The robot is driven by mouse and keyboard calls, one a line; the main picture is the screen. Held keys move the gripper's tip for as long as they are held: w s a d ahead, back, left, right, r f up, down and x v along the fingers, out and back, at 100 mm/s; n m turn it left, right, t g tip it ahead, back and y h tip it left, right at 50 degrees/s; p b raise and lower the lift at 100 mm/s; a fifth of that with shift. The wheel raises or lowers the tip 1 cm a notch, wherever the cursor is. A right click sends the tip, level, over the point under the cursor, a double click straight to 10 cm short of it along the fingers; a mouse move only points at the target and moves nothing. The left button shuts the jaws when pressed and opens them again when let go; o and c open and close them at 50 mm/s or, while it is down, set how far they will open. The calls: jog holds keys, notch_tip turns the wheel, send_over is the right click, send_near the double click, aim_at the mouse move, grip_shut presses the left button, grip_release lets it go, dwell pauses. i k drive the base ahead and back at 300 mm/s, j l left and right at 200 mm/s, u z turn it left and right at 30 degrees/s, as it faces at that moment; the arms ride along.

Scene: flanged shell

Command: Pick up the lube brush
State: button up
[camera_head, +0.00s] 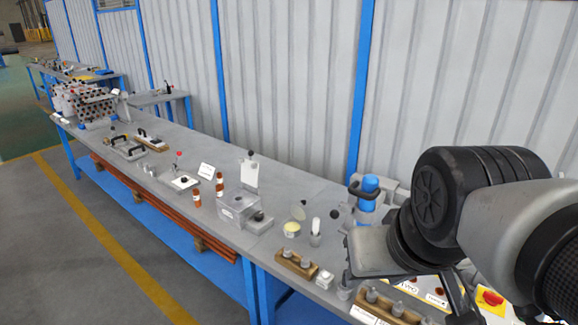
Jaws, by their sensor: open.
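I cannot pick out the lube brush with certainty. A small white upright piece (316,225) stands in a small grey cup on the bench, and it may be the brush; it is too small to tell. A low jar with a pale yellow top (292,228) is just left of it. My gripper (460,303) is at the lower right, partly hidden below my wrist and cut by the picture's lower edge. It is open, to the right of the white piece and apart from it. My arm covers the bench's right end.
The long grey bench (275,175) runs along a corrugated wall. A wooden block with grey pegs (296,263), a clear box (238,207), brown bottles (219,184) and a blue-topped device (369,190) stand on it. A red button on yellow (490,298) is near my arm. The floor at left is clear.

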aim_at(316, 220)
jog(key=i+j+z, duration=0.15)
jog(key=z, duration=0.35)
jog(key=i+j+z, duration=0.15)
jog(key=j+z, duration=0.2)
jog(key=z, duration=0.15)
jog(key=i+j+z, duration=0.15)
jog(key=j, duration=0.4)
jog(key=j+z, duration=0.15)
jog(key=j, duration=0.4)
jog(key=i+j, duration=0.1)
jog(key=j, duration=0.35)
jog(key=i+j, duration=0.1)
jog(key=j, duration=0.35)
